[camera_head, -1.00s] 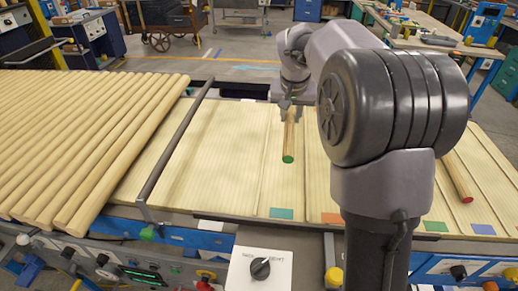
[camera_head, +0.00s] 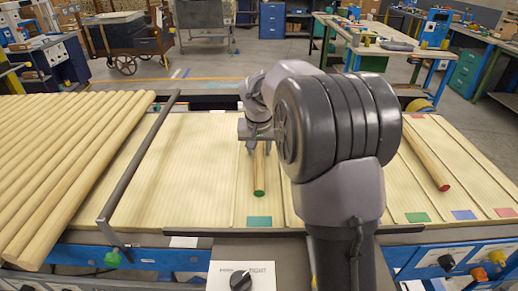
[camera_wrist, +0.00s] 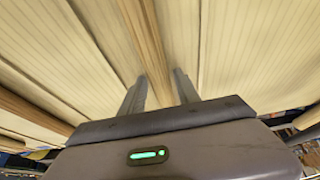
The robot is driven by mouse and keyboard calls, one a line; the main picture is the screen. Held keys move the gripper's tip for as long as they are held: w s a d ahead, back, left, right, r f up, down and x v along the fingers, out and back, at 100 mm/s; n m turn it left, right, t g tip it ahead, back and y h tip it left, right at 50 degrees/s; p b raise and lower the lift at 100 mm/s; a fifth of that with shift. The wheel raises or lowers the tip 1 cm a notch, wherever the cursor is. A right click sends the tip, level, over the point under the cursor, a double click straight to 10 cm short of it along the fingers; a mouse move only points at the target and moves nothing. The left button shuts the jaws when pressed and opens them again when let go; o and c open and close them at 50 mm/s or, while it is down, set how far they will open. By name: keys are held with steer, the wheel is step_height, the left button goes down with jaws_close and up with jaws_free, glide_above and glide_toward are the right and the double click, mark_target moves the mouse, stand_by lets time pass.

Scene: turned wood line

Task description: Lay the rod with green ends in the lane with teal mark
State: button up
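The rod with green ends (camera_head: 259,174) lies lengthwise over the lane with the teal mark. Its near green end points at the teal mark (camera_head: 259,221), with bare lane between them. The rod looks down on or very near the lane surface; exact contact cannot be told. My gripper (camera_head: 257,146) is over the rod's far part, which it hides in the head view.
A rod with a red end (camera_head: 425,160) lies to the right, near a green mark (camera_head: 418,217). Blue (camera_head: 464,214) and red (camera_head: 505,212) marks are farther right. Many plain rods (camera_head: 65,160) lie side by side at the left, behind a dark rail (camera_head: 140,165).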

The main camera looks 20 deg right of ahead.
steer(key=shift+o, duration=0.6)
steer(key=shift+r, duration=0.15)
steer(key=p+v, duration=0.5)
steer(key=v, duration=0.6)
steer(key=s+a+r+y, duration=0.1)
steer(key=s+a+r, duration=0.15)
steer(key=s, duration=0.25)
steer(key=s+a+r, duration=0.2)
steer(key=s+a, duration=0.2)
steer(key=s, duration=0.1)
steer(key=s+a+f+t+y, duration=0.1)
steer(key=s+a, duration=0.3)
steer(key=s, duration=0.6)
steer(key=s+a+f+y, duration=0.1)
steer(key=s+a, duration=0.3)
steer(key=s, duration=0.6)
steer(key=shift+s+f+t+y, duration=0.2)
steer(key=shift+f+t+y, duration=0.2)
steer(key=shift+f, duration=0.5)
steer(key=shift+d, duration=0.1)
